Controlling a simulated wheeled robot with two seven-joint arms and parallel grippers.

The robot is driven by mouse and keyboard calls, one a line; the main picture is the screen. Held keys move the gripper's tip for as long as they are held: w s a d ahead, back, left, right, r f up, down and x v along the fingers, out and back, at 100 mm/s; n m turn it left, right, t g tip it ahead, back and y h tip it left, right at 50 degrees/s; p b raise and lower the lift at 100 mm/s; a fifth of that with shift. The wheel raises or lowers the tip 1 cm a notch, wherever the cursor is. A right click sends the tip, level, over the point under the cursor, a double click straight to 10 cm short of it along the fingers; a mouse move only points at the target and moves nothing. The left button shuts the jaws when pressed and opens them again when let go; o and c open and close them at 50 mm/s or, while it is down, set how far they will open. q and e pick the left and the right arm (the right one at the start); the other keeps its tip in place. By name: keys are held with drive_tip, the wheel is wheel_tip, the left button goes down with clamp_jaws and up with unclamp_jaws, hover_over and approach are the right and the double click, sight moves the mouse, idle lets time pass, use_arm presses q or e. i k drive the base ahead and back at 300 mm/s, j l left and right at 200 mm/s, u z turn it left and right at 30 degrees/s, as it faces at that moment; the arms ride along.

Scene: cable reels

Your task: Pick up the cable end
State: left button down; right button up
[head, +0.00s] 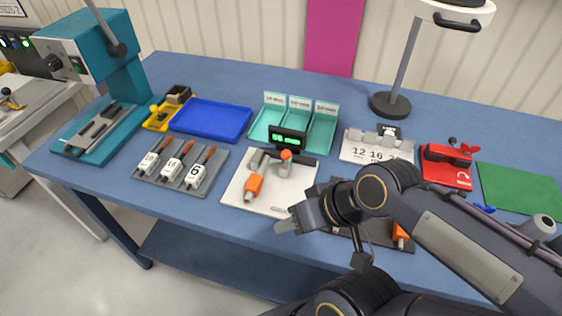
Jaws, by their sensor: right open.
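I cannot make out a cable end for certain. My right arm covers much of a dark grey mat (376,239) at the front right. An orange piece (401,236) shows on that mat beside the arm. My right gripper (287,226) is open over the front edge of the table, just in front of a white plate (235,190). No object shows between its fingers. An orange-handled tool (254,186) stands on the white plate. My left gripper is not in view.
A grey holder (150,178) with several numbered tools, a blue tray (211,119), teal bins (322,138), a block marked with numbers (372,151), a red device (446,168) and a green mat (521,190) fill the blue table (271,83). A lamp (391,104) stands behind.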

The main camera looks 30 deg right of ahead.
sight(258, 178)
drive_tip(key=z, duration=1.25)
